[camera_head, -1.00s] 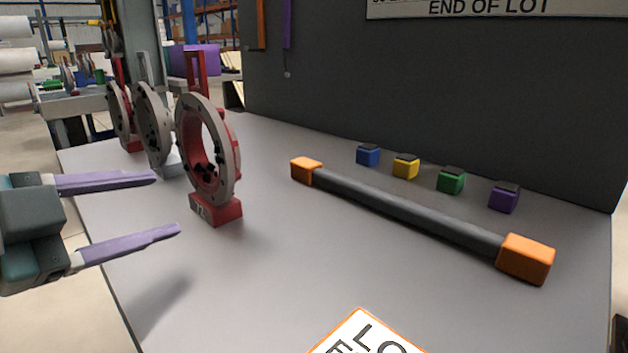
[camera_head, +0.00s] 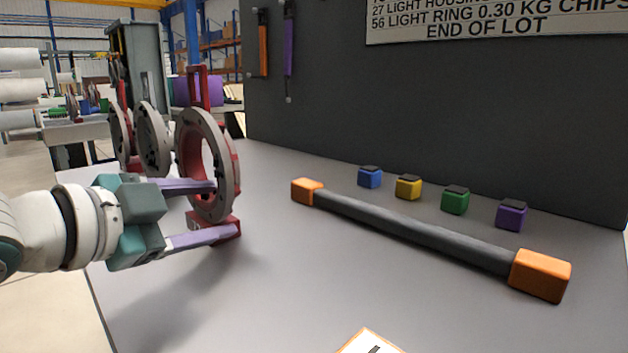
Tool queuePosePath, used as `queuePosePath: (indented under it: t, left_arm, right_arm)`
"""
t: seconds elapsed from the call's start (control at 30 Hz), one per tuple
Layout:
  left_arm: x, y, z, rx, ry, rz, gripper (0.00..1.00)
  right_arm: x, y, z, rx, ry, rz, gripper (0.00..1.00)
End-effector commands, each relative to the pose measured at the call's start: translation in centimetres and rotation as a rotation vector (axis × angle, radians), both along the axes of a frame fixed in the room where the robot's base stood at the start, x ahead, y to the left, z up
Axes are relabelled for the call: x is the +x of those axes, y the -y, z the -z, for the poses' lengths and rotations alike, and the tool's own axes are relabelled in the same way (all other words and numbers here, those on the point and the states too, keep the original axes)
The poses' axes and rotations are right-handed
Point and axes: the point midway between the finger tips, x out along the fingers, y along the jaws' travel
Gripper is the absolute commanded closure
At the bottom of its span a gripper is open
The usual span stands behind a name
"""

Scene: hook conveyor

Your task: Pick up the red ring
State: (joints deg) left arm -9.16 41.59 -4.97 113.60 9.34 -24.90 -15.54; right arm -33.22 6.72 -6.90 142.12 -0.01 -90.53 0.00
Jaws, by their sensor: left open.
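The red ring (camera_head: 229,160) stands upright in a red base on the grey table, with a grey bolted face towards me and a red body behind. It is the nearest of three upright rings at the left. My left gripper (camera_head: 227,208) is open and reaches in from the left. Its upper purple finger overlaps the lower part of the ring, and its lower finger crosses in front of the red base, hiding part of it. I cannot tell whether either finger touches. My right gripper is not in view.
Two more rings, one grey (camera_head: 153,140) and one farther back (camera_head: 120,135), stand behind. A dark bar with orange ends (camera_head: 415,233) lies across the table. Several coloured cubes line the dark back panel (camera_head: 450,110). The front middle of the table is mostly clear.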

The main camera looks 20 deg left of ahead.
Motion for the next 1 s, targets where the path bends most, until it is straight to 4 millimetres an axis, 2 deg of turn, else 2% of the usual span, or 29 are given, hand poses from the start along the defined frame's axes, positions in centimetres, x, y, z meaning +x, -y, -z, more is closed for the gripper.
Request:
queuePosePath:
  t: [0.17,0.7,1.0]
  left_arm:
    - [-0.02,0.01,-0.03,0.000,0.000,0.000,0.38]
    - [-0.05,0.02,0.02,-0.001,-0.001,0.000,0.98]
    - [-0.06,0.03,0.07,-0.002,-0.002,0.000,1.00]
  right_arm:
    - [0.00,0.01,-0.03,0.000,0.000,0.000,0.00]
    - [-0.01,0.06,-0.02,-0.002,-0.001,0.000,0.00]
    - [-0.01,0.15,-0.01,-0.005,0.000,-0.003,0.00]
